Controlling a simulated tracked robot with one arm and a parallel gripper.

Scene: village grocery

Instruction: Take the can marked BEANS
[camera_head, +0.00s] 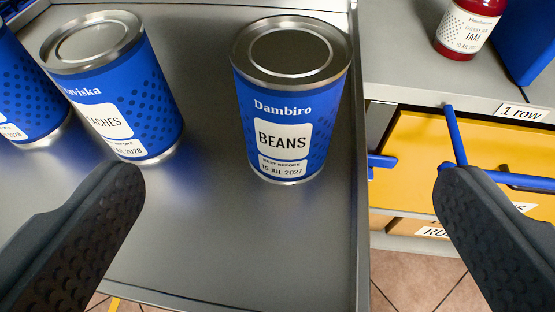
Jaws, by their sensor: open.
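The can marked BEANS (284,140) is blue with a silver lid and a white label, under the name Dambiro. It stands upright on a grey metal shelf (230,235), close to the shelf's raised right edge. My gripper (290,190) is open, one dark finger at the lower left and one at the lower right. The can shows between the fingers, farther off, and nothing is held. All of the can's front is visible.
A blue can marked with a partly hidden word ending in ACHES (115,100) stands left of the beans, with another blue can (25,95) beyond. At right are a jam jar (468,28), yellow drawers (450,150) and blue bars (455,135) near the right finger.

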